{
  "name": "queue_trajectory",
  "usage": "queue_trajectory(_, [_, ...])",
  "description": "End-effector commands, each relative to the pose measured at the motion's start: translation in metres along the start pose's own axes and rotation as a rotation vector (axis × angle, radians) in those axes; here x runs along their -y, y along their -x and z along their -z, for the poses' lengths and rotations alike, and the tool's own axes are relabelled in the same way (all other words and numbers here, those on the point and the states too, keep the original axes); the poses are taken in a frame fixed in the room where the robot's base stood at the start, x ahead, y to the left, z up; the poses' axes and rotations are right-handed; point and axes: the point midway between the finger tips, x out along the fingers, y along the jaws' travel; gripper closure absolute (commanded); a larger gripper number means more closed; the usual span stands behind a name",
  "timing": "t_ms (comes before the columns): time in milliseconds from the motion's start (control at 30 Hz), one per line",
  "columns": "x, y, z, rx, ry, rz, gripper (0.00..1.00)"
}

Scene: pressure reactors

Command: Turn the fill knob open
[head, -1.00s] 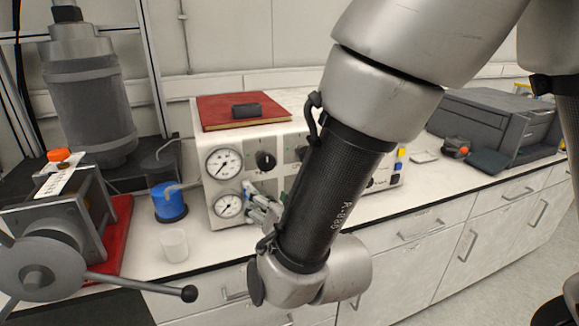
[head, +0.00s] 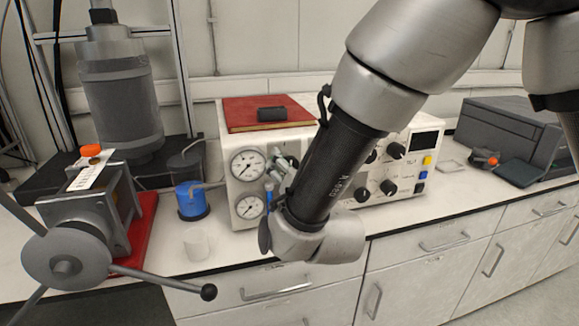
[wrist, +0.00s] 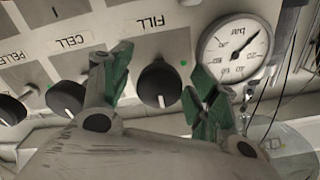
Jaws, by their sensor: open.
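The fill knob (wrist: 159,83) is a round black knob with a white pointer line, beside the upside-down FILL label (wrist: 150,22) in the wrist view. The pointer runs toward the bottom of that picture, and a green dot sits at the knob's right. My gripper (wrist: 160,92) is open, with one green-padded finger on each side of the knob. I cannot tell whether the pads touch it. In the head view my gripper (head: 284,168) is at the panel beside the upper gauge (head: 248,164) and hides the knob.
The CELL knob (wrist: 67,97) is close beside the left finger in the wrist view. A pressure gauge (wrist: 236,50) is near the right finger.

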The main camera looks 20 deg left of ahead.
Motion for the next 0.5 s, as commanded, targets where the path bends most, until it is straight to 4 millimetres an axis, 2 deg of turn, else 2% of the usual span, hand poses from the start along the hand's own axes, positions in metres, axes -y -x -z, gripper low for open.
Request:
queue_trajectory(67, [0.0,0.0002,0.0,0.0,0.0,0.0,0.4])
queue_trajectory(333, [-0.0001,0.0004,0.0,0.0,0.0,0.0,0.86])
queue_trajectory(500, [-0.0001,0.0004,0.0,0.0,0.003,0.0,0.86])
